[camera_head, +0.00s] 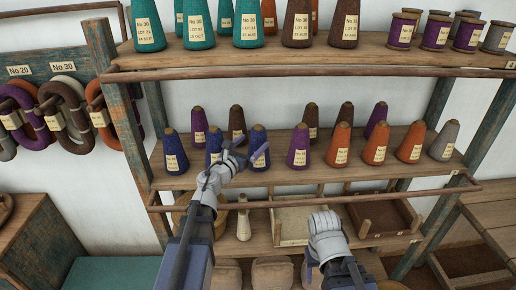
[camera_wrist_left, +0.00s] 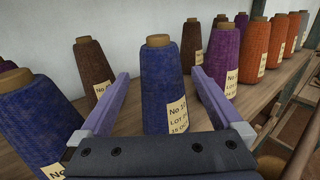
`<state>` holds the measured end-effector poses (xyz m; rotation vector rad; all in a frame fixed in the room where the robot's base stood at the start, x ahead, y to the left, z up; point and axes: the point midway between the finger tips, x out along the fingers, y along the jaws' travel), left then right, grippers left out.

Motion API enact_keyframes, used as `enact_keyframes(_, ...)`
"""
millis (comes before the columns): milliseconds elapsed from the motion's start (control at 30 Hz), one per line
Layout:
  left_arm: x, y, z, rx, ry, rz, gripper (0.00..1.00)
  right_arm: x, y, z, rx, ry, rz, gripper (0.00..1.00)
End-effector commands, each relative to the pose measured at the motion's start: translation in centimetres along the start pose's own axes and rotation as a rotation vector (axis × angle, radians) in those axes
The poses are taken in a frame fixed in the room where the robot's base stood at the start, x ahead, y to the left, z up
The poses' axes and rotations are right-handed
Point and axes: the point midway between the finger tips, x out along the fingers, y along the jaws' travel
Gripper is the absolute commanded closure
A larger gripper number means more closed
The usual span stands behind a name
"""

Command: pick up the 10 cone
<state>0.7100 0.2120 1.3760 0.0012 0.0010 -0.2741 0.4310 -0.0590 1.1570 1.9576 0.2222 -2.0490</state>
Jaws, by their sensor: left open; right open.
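Dark blue cones stand on the middle shelf. One blue cone (camera_head: 258,138) is at my left gripper; in the left wrist view this cone (camera_wrist_left: 160,75) stands upright between the fingers, with a label that seems to read No 10. My left gripper (camera_head: 246,152) is open, its two purple fingers on either side of this cone with visible gaps. A second blue cone (camera_head: 214,138) is just left of the gripper and shows at the left of the wrist view (camera_wrist_left: 35,110). My right gripper (camera_head: 325,222) is low, in front of the lower shelf, empty; its fingers are hidden.
A third blue cone (camera_head: 174,150) stands further left. A purple cone (camera_head: 299,146) and orange cones (camera_head: 376,145) stand to the right, brown cones (camera_head: 236,120) behind. A wooden rail (camera_head: 330,199) runs along the shelf front.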

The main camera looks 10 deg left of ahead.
Motion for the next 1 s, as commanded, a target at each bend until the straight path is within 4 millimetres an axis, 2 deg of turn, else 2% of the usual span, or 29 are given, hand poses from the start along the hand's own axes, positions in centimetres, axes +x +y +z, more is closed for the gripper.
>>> enact_keyframes(167, 0.7, 0.0, 0.0, 0.0, 0.0, -0.001, 0.0, 0.0, 0.0, 0.0, 0.0, 0.0, 0.0, 0.42)
enact_keyframes(333, 2.5, 0.1, 0.0, -0.001, 0.0, -0.001, 0.0, 0.0, 0.0, 0.0, 0.0, 0.0, 0.0, 0.42)
enact_keyframes(567, 3.1, 0.0, 0.0, -0.001, 0.0, 0.0, 0.0, 0.0, 0.0, 0.0, 0.0, 0.0, 0.0, 0.42)
enact_keyframes(900, 7.6, 0.1, 0.1, -0.002, 0.0, -0.001, 0.0, -0.1, 0.0, 0.0, 0.0, 0.0, 0.0, 0.42)
enact_keyframes(1000, 8.0, 0.0, 0.1, -0.002, 0.0, -0.001, 0.0, -0.1, 0.0, 0.0, 0.0, 0.0, 0.0, 0.42)
